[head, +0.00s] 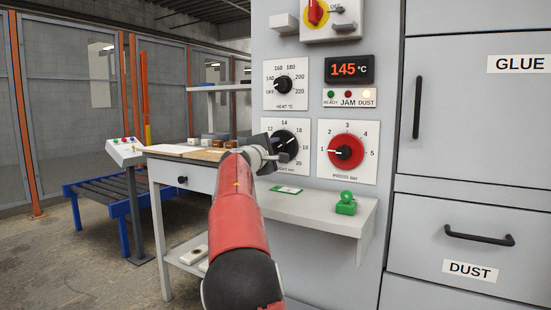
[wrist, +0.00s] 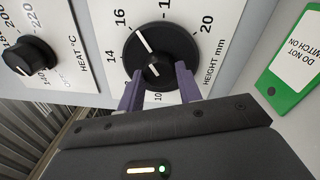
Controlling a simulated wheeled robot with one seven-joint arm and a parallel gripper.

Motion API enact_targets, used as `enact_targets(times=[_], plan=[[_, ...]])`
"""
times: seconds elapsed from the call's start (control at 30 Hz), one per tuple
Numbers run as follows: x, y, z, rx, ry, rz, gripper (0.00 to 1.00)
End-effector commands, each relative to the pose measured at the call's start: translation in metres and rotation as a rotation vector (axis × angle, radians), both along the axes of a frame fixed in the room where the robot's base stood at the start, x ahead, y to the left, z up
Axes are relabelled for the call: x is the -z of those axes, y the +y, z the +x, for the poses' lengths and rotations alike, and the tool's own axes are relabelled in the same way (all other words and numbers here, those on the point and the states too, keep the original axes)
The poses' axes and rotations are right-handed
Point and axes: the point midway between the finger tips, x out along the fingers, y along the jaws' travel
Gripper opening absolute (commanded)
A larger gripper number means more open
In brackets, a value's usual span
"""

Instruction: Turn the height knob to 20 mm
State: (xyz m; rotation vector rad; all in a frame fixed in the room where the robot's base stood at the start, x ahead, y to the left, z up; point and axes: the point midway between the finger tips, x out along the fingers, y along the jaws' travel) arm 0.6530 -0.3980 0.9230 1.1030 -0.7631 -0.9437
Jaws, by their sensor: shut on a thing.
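The height knob is a round black dial on a white plate (head: 308,172) in the head view. In the wrist view the height knob (wrist: 165,42) shows its white pointer line just past the 16 mark, on the side toward 18. The 20 mark stands further round to the right. My gripper (wrist: 158,84) has its two purple fingers on either side of the knob's lower part, shut on it. In the head view my gripper and arm cover the left and lower part of the dial.
The black heat knob (head: 283,85) sits above, and the red press knob (head: 346,152) to the right. A shelf (head: 325,205) below carries a green-edged card (head: 286,190) and a green object (head: 346,205). The display (head: 349,70) reads 145 °C.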

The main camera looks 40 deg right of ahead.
Motion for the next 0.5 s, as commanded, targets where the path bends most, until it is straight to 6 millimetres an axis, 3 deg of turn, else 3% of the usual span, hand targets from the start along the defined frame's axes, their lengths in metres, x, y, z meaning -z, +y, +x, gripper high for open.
enact_targets(times=[0.5], plan=[[0.0026,0.0001,0.0008,0.002,-0.452,0.187,0.12]])
